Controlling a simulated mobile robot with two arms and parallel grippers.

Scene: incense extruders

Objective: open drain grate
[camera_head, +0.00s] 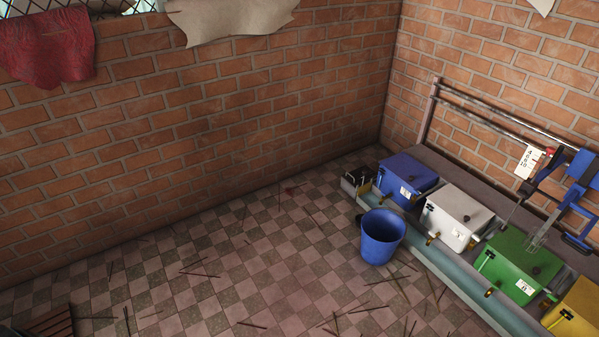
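No drain grate can be made out for certain. A dark reddish slatted panel (50,324) lies at the bottom left corner of the head view, cut off by the lower edge. I cannot tell whether it is the grate or a wooden piece, or whether it is hinged. Neither of my grippers can be made out in this view.
A blue bucket (382,237) stands on the checkered floor (270,265), among scattered thin sticks. Along the right wall are blue (408,178), white (456,216), green (517,264) and yellow (577,312) boxes, with blue machinery (580,163) behind. The left-middle floor is mostly open.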

